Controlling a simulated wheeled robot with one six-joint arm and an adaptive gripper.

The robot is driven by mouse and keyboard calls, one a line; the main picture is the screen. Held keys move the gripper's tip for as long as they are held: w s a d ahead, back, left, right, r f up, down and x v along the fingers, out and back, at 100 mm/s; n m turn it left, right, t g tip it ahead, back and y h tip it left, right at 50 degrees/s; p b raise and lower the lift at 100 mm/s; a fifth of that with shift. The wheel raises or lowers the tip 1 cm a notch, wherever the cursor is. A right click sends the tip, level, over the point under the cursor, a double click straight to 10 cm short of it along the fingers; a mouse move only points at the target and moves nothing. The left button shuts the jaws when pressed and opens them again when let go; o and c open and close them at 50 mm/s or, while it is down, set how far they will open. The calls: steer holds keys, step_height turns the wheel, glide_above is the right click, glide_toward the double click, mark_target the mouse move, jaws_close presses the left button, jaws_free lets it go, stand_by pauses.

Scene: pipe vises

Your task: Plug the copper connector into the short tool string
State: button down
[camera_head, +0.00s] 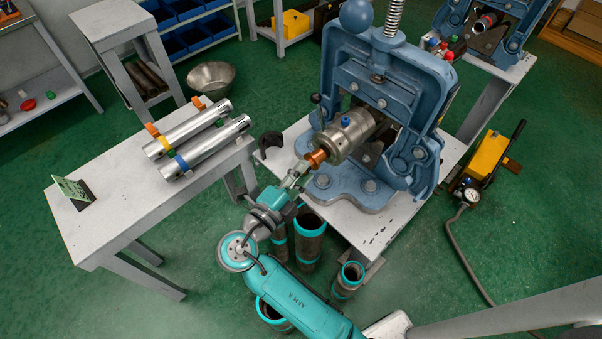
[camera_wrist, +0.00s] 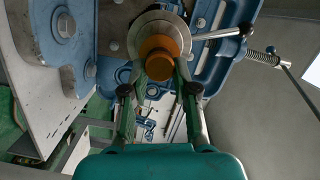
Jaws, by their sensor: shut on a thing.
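The copper connector (camera_head: 315,159) is an orange-brown ringed piece at the near end of a short silver tool string (camera_head: 345,138). The string is held in a blue pipe vise (camera_head: 385,85) and carries a blue knob. My gripper (camera_head: 303,167) is shut on the connector. In the wrist view the connector (camera_wrist: 160,56) sits between the fingertips of my gripper (camera_wrist: 161,78), in front of the round silver end of the tool string (camera_wrist: 146,24). It appears lined up with or touching that end; how deep it sits is hidden.
A table (camera_head: 110,222) at left holds two silver tubes (camera_head: 188,128) on coloured supports and a small green sign (camera_head: 73,191). Several teal-rimmed pipes (camera_head: 310,238) stand below my arm. A yellow pump (camera_head: 487,155) with a hose is at right. Green floor lies open at far left.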

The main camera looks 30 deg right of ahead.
mark_target(312, 167)
steer(key=shift+d, duration=0.15)
steer(key=shift+x, duration=0.9)
steer(key=shift+d, duration=0.25)
steer(key=shift+w+d, duration=0.15)
steer(key=shift+d, duration=0.5)
steer(key=c, duration=0.8)
jaws_free()
steer(key=v, duration=1.2)
